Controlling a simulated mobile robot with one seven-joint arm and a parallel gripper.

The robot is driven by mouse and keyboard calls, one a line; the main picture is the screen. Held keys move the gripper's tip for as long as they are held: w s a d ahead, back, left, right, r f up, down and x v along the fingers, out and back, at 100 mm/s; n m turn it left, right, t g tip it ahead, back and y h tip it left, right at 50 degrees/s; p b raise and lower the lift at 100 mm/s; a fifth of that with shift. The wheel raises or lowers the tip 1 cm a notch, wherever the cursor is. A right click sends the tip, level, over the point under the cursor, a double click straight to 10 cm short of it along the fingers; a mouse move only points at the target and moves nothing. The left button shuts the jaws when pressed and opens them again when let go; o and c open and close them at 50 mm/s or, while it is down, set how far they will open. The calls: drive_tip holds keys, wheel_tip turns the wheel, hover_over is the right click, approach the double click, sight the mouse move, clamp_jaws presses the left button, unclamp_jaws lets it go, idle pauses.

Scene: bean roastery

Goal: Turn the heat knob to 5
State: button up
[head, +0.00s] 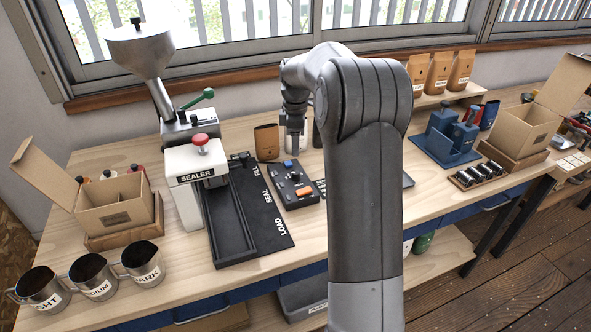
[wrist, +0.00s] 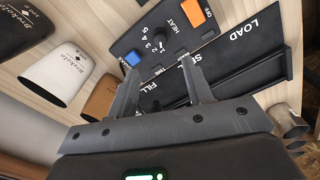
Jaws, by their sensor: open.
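The dark control panel (head: 297,190) lies on the bench in the head view, with a blue button (head: 288,164) and an orange button (head: 304,192). In the wrist view the panel (wrist: 178,33) shows the word HEAT and a scale numbered 1 to 5. The dark heat knob (wrist: 167,46) sits beside the numbers; its pointer is too small to read surely. My gripper (wrist: 158,64) is open, its two fingers spread below the scale in the picture. No contact with the knob shows.
The sealer (head: 197,165) and a black board (head: 262,236) marked FILL, SEAL and LOAD stand left of the panel. A brown bag (head: 266,141) is behind it. A carton (head: 116,207) and several metal cups (head: 91,281) are at the left. A blue stand (head: 446,140) is at the right.

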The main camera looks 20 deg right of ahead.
sight(296, 173)
wheel_tip(296, 173, down, 10)
drive_tip(key=shift+f, duration=0.25)
idle(0.3)
drive_tip(key=c, duration=1)
